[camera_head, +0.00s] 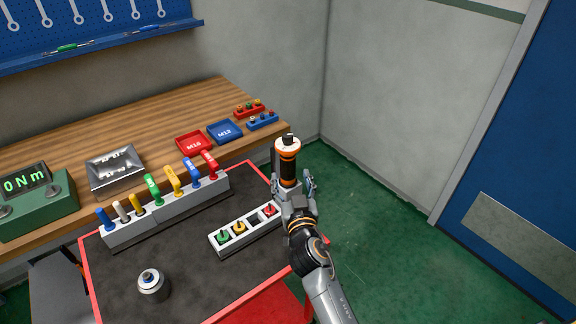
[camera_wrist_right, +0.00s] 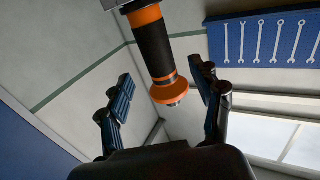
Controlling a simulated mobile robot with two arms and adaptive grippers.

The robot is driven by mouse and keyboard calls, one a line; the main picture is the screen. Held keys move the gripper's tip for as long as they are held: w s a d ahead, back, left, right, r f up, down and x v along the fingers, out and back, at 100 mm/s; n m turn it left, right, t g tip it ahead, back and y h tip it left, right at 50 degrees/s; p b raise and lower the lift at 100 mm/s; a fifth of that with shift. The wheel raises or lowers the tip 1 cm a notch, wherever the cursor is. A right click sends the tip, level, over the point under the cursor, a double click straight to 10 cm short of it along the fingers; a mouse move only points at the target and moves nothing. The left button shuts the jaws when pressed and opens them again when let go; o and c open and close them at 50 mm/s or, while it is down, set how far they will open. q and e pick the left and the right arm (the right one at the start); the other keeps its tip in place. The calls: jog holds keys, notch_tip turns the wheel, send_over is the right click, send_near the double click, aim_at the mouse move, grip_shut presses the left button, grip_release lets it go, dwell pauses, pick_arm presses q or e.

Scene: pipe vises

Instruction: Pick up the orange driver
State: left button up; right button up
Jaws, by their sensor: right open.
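The orange driver (camera_head: 288,165) is a black cylinder with orange bands, and it shows upright at the table's right corner in the head view. In the right wrist view the driver (camera_wrist_right: 153,48) comes down from the top edge, its orange flared end between the two fingers. My right gripper (camera_head: 292,187) is open, one finger on each side of the driver. In the right wrist view the gripper (camera_wrist_right: 160,90) shows gaps between both finger pads and the driver. What supports the driver is hidden. My left gripper is not in view.
A red-edged dark mat (camera_head: 190,270) carries a white holder (camera_head: 216,240) with coloured pieces, a rack of coloured handles (camera_head: 140,232) and a grey-white cylinder (camera_head: 151,287). A wooden bench (camera_head: 70,160) with red and blue trays stands behind. Green floor (camera_head: 365,225) is clear at right.

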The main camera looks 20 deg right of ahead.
aim_at(289, 166)
jog(key=shift+w+d+p, duration=0.2)
jog(key=shift+w, duration=1)
jog(key=shift+w+d+p, duration=0.2)
jog(key=shift+w, duration=0.95)
jog(key=shift+w+d+p, duration=0.2)
jog(key=shift+w, duration=1)
jog(key=shift+s, duration=0.1)
jog(key=shift+c, duration=0.4)
grip_shut()
jog(key=shift+r, duration=0.2)
